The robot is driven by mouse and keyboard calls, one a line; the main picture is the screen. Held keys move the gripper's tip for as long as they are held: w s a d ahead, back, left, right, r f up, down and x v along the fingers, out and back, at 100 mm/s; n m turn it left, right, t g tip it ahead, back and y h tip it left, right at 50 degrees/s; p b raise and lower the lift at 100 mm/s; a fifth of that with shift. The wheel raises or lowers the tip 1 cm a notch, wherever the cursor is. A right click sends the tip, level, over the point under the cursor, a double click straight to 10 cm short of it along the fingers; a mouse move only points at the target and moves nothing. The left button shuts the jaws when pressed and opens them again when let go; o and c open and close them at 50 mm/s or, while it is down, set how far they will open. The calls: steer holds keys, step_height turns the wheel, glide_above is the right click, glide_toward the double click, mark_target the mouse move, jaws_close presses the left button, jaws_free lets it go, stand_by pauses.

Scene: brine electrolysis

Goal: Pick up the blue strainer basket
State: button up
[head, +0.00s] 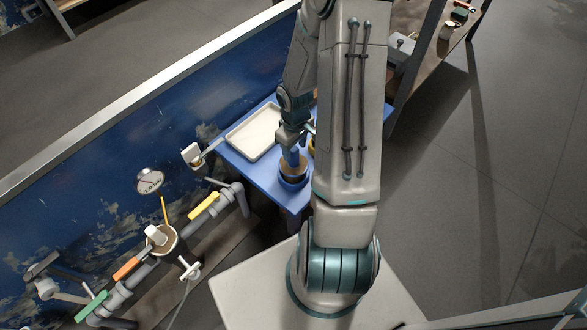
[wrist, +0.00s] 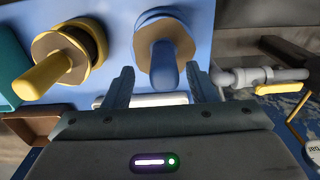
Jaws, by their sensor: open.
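The blue strainer basket (head: 293,176) sits on the blue table (head: 236,162) in the head view, below the end of my arm. In the wrist view the blue strainer basket (wrist: 164,72) has a tan rim and a blue handle pointing towards my gripper. My gripper (wrist: 160,70) is open, with one finger on each side of the handle in the picture. I see no clear contact, and the remaining gap in depth is hard to judge. In the head view my arm hides part of the gripper.
A similar yellow strainer basket (wrist: 50,72) stands left of the blue one in the wrist view. A white tray (head: 257,133) lies on the table. Pipes with a yellow lever (head: 203,206), a gauge (head: 149,181) and a blue wall (head: 100,190) stand to the left.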

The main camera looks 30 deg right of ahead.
mark_target(294, 164)
steer(key=f+b, duration=0.1)
steer(key=f, duration=0.1)
steer(key=f+b, duration=0.1)
steer(key=f, duration=0.2)
steer(key=shift+s+a+b, duration=0.1)
steer(key=shift+a+b, duration=0.1)
steer(key=shift+b, duration=0.2)
steer(key=shift+r, duration=0.1)
jaws_close()
steer(key=shift+r, duration=0.15)
